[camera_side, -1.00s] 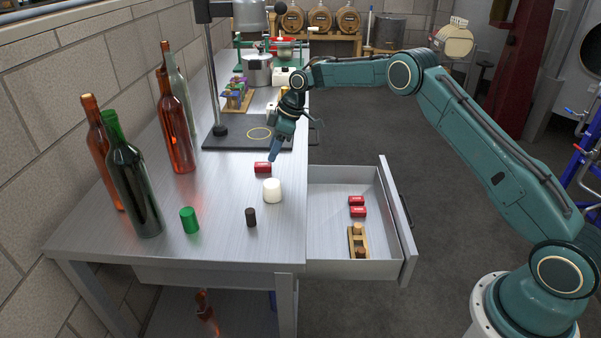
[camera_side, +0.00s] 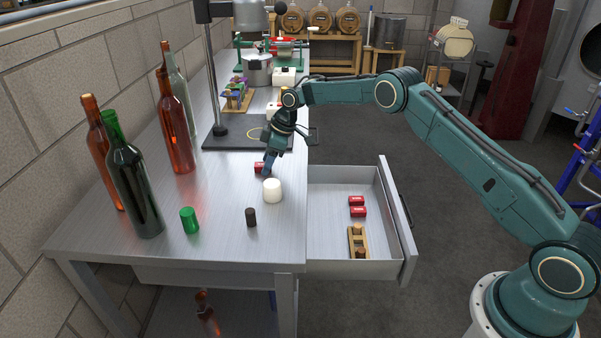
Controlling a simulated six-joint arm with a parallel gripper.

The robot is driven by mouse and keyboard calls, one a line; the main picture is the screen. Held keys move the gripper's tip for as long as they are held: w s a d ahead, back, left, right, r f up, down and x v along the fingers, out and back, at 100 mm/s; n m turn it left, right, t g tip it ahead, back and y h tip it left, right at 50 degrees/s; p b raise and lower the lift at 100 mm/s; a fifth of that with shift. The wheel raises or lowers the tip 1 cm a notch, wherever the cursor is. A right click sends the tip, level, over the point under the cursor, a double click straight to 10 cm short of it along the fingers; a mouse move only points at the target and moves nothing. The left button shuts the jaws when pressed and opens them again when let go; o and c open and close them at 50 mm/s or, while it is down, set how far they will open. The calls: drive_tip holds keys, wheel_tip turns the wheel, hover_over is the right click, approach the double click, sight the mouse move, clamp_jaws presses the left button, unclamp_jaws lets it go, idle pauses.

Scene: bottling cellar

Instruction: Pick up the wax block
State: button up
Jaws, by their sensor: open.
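A small red block with a pale label, which looks like the wax block (camera_side: 259,168), lies on the steel bench (camera_side: 215,255) near its right edge. My gripper (camera_side: 267,170) points down at the block, and its fingers cover the block's right part. The jaws are open. I cannot tell whether the fingers are on both sides of the block or touch it. Two similar red blocks, one farther back (camera_side: 356,201) and one nearer (camera_side: 358,212), lie in the open drawer (camera_side: 325,225).
A white cylinder (camera_side: 272,190) stands just in front of the block. A dark cork (camera_side: 251,217) and a green cap (camera_side: 189,220) stand nearer the front. Several bottles (camera_side: 132,190) stand at left. A black stand base (camera_side: 225,140) lies behind. A wooden piece (camera_side: 358,242) is in the drawer.

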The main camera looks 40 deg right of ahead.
drive_tip(key=c, duration=1)
drive_tip(key=shift+r, duration=0.1)
drive_tip(key=shift+c, duration=0.2)
wheel_tip(320, 180, up, 10)
